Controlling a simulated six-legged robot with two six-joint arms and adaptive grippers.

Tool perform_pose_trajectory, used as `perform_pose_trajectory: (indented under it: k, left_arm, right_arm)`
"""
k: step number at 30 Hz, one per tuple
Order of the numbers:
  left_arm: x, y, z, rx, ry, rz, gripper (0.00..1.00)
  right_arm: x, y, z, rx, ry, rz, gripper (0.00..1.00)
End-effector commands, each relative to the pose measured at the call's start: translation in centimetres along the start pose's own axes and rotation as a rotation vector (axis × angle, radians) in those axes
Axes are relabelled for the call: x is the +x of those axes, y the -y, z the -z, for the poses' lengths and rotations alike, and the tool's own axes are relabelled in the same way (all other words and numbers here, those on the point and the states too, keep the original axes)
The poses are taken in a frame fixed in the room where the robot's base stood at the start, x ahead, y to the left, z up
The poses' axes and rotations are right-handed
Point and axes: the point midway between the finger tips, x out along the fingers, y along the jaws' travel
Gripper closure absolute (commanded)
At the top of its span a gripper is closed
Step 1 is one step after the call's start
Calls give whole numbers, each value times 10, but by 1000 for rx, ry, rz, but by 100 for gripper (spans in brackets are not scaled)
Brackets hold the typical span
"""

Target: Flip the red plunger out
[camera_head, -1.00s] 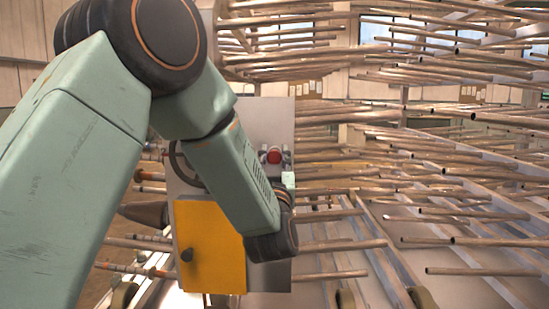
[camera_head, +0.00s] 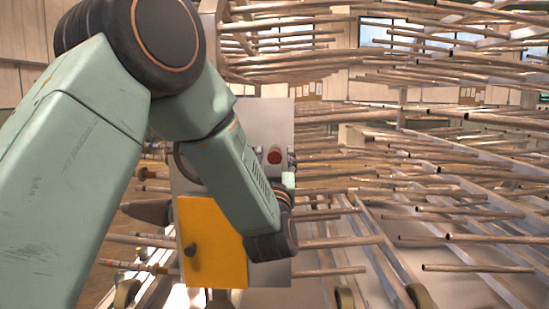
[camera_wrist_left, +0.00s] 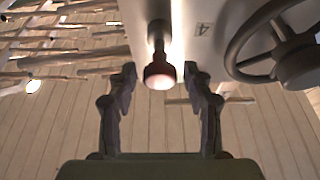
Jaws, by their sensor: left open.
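The red plunger (camera_head: 274,156) shows as a small round red end on the grey panel in the head view. In the left wrist view the plunger (camera_wrist_left: 160,74) is a dark reddish knob on a short stem, pointing toward my wrist. My left gripper (camera_wrist_left: 160,71) is open, with one finger on each side of the knob and a visible gap on both sides. In the head view my left gripper (camera_head: 276,155) is at the plunger, mostly hidden by my forearm. My right gripper is not in view.
A yellow door (camera_head: 218,245) with a dark knob is below the plunger. A handwheel (camera_wrist_left: 302,62) and a mark like a 4 (camera_wrist_left: 203,29) are right of the plunger in the wrist view. Many metal rods (camera_head: 430,180) fill the right side.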

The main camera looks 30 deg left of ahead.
Motion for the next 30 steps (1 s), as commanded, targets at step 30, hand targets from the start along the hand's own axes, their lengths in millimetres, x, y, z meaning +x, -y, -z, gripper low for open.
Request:
perform_pose_trajectory:
  k: [30]
  left_arm:
    - [-110,-1,0,2,1,-3,47]
  right_arm:
    - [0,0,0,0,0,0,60]
